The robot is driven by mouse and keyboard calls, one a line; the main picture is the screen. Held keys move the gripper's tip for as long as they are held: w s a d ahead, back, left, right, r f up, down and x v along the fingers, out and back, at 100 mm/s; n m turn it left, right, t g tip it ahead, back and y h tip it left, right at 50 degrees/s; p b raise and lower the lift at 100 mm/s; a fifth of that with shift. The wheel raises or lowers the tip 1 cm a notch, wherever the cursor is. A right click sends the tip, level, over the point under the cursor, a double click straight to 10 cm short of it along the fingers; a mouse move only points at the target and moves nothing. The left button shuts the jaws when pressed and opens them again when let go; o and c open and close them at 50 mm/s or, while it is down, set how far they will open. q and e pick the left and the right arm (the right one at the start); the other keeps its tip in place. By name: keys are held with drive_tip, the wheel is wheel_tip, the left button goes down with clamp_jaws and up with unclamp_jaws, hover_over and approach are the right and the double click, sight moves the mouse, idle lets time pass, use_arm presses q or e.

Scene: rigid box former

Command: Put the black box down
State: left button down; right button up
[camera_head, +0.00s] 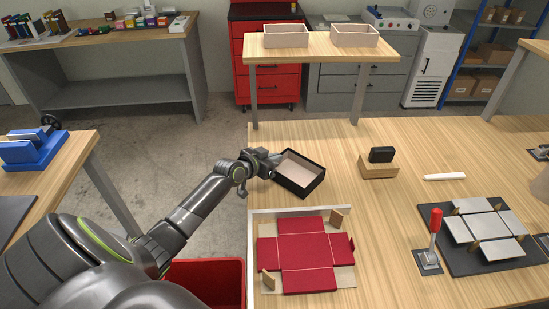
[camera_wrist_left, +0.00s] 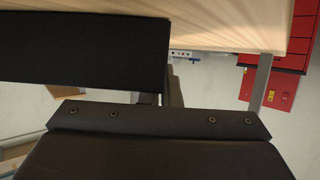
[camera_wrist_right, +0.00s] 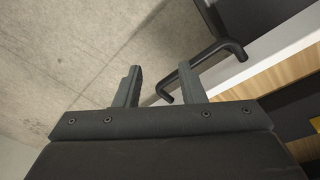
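The black box (camera_head: 311,185) is an open tray with a pale inside, at the left edge of the wooden table (camera_head: 400,225). It looks slightly tilted; I cannot tell whether its underside touches the table. My left gripper (camera_head: 272,160) is at its upper left wall and appears shut on it. In the left wrist view a black wall of the box (camera_wrist_left: 80,48) fills the upper left and partly hides the fingers (camera_wrist_left: 160,97). My right gripper (camera_wrist_right: 158,82) is open and empty in the right wrist view, with a dark bent handle beyond it; it is not in the head view.
A red flat blank (camera_head: 305,252) lies in a forming fixture in front of the box. To the right are a wooden block with a black piece (camera_head: 381,155), a white marker (camera_head: 444,177) and a red-handled clamp (camera_head: 434,225). Bare tabletop lies right of the box.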

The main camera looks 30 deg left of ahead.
use_arm(q)
drive_tip(key=shift+f, duration=0.1)
drive_tip(key=c, duration=1.6)
unclamp_jaws()
drive_tip(key=shift+c, duration=0.2)
use_arm(e)
drive_tip(key=shift+s+f, duration=0.15)
drive_tip(key=shift+s, duration=0.65)
use_arm(q)
drive_tip(key=shift+r, duration=0.25)
drive_tip(key=shift+s, duration=0.35)
drive_tip(key=v, duration=1.1)
drive_tip(key=shift+s, duration=0.15)
use_arm(e)
drive_tip(key=shift+w+r, duration=0.25)
drive_tip(key=shift+s, duration=0.1)
